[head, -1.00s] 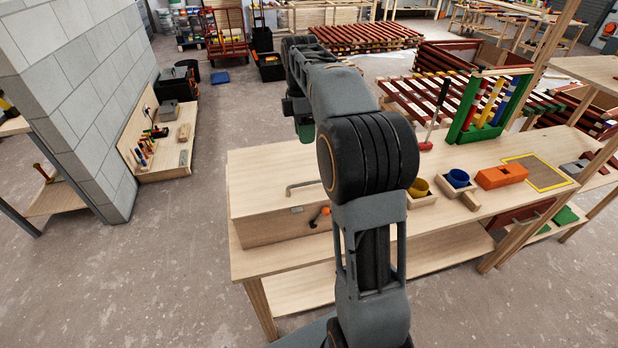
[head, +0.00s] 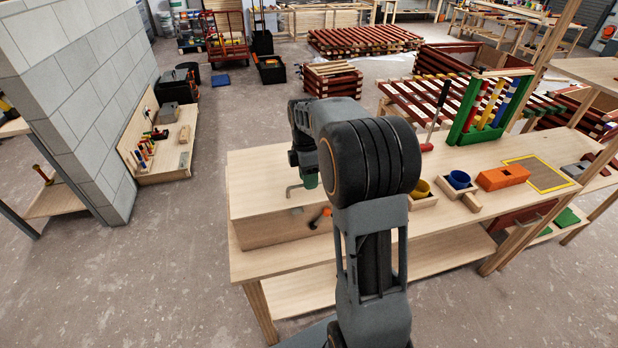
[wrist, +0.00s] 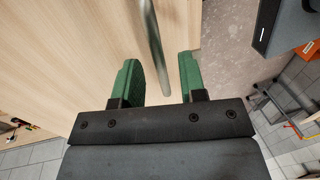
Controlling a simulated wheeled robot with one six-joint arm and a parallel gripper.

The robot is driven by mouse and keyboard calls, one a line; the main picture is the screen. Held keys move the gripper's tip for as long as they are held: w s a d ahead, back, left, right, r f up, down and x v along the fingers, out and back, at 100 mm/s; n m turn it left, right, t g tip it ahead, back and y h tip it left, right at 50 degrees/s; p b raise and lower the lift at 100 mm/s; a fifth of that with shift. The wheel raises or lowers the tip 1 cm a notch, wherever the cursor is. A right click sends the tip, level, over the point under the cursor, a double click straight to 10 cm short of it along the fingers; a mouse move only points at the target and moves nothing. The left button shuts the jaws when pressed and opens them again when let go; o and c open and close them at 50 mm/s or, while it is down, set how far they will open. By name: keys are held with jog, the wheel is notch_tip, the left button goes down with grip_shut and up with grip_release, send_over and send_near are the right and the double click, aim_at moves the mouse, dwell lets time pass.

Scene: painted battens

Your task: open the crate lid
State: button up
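The pale wooden crate (head: 275,232) stands at the left end of the workbench. Its flat lid (head: 258,182) lies level and closed on top. A grey metal bar handle (head: 294,187) is on the lid. My gripper (head: 309,181) is low over the lid at the handle, partly hidden by my arm in the head view. In the wrist view my gripper (wrist: 158,62) has its two green fingers apart. The handle (wrist: 152,40) runs between them in the picture, with a gap on both sides. I cannot tell how deep between the fingers it sits.
An orange-ended piece (head: 324,214) is at the crate's front. A grey block wall (head: 90,90) stands left, with open floor between.

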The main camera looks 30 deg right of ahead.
jog(key=shift+f, duration=0.15)
grip_shut()
dwell(0.4)
